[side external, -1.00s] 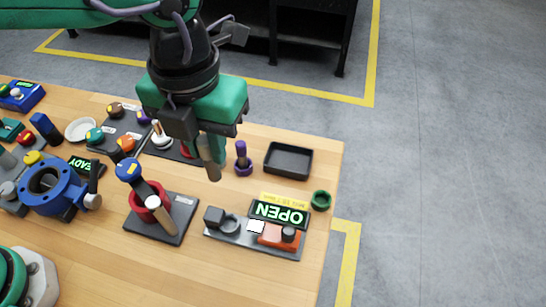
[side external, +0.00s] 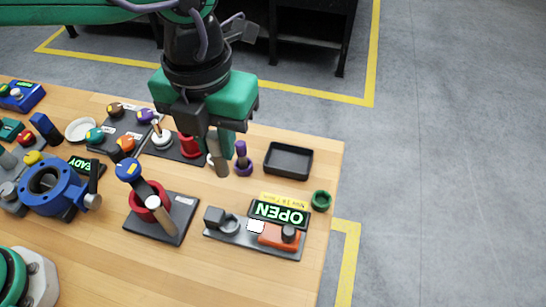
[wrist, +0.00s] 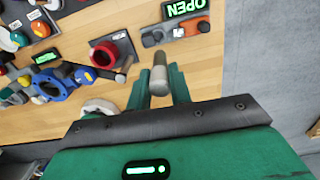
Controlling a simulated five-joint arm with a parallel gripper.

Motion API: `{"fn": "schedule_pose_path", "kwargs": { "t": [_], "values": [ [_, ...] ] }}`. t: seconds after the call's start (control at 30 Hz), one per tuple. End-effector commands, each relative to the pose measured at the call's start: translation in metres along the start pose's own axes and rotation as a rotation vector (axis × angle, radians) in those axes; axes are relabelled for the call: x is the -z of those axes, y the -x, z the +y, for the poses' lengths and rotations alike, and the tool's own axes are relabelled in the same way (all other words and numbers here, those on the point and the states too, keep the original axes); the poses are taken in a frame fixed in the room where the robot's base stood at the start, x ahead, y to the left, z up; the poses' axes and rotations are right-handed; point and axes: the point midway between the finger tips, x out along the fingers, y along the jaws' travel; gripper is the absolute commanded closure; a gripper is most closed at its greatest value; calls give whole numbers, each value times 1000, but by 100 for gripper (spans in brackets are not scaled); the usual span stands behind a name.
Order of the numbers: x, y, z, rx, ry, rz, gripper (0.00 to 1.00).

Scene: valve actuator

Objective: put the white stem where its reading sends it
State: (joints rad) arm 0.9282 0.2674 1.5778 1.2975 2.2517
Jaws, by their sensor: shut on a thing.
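My gripper (side external: 222,142) is shut on the stem, a pale grey-beige cylinder (side external: 222,166) that hangs below the jaws, above the table. In the wrist view the stem (wrist: 159,76) sits between the two green fingers, with a greyer end towards the far side. The display (side external: 279,213) is lit and reads OPEN, upside down in the side view. It stands at the back of a grey fixture plate (side external: 246,241) with a dark clamp block, a grey ring, a white square and an orange block (side external: 277,236). The gripper is above and left of this fixture.
A black tray (side external: 288,146) lies at the back right, with a purple stem (side external: 242,152) in a purple ring left of it. A green ring (side external: 321,201) is near the right table edge. A blue valve body (side external: 54,187) is further left.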

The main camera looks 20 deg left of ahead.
Motion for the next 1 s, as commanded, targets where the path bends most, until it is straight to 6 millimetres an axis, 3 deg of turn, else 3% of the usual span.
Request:
{"fn": "schedule_pose_path", "kwargs": {
  "t": [0.47,1.0],
  "values": [
    [-70,-21,-43,0,1,0,100],
    [-153,-71,-74,0,1,0,100]
  ]
}}
